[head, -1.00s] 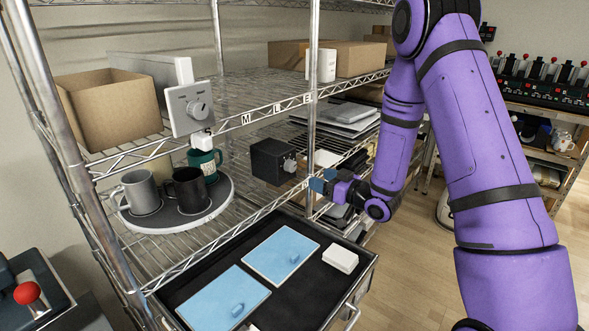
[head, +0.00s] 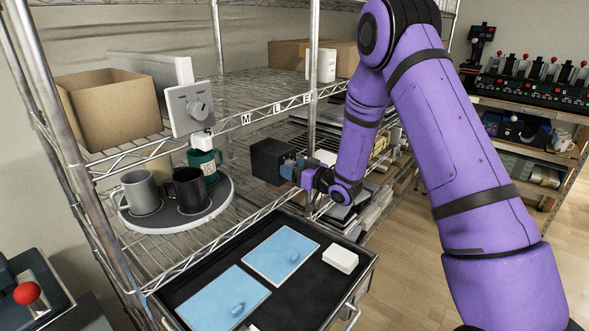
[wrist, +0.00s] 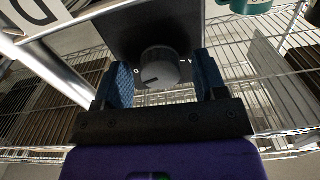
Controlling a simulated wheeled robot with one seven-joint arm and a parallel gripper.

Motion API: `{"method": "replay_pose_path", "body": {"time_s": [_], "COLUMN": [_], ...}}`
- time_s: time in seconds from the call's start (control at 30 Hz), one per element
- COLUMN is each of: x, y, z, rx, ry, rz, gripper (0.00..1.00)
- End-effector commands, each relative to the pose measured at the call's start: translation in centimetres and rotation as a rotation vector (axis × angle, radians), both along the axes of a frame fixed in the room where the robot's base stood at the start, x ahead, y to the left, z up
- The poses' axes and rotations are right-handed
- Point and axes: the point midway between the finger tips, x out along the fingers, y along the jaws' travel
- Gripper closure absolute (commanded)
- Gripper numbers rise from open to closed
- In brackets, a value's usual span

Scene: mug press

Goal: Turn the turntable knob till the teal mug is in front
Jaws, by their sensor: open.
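The round grey turntable (head: 222,207) stands on the wire shelf and bears a grey mug (head: 139,189), a black mug (head: 187,187) and a teal mug (head: 206,166). The teal mug is at the back right, partly behind the black one; its lower part shows at the top of the wrist view (wrist: 247,5). A black box (head: 268,160) stands right of the turntable. In the wrist view its round dark knob (wrist: 160,68) lies between the blue fingertips of my open gripper (wrist: 162,82), with gaps visible on both sides. In the head view my gripper (head: 289,168) hides the knob.
An open drawer (head: 325,292) with blue pads juts out below. A metal post (head: 313,100) rises close to my gripper.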

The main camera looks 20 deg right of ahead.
Motion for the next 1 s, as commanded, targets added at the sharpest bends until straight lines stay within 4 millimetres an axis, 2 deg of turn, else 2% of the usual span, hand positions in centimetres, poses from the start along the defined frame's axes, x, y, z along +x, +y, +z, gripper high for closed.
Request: {"method": "replay_pose_path", "body": {"time_s": [0.13,0.33,0.67,1.0], "x": [-0.01,-0.02,-0.03,-0.03], "y": [-0.01,0.00,-0.01,0.02], "z": [0.00,0.01,0.00,-0.03], "rx": [0.000,0.000,-0.027,-0.205], "ry": [0.000,0.000,-0.018,-0.137], "rz": [0.000,0.000,0.001,0.001], "gripper": [0.37,0.83,0.84,0.84]}}
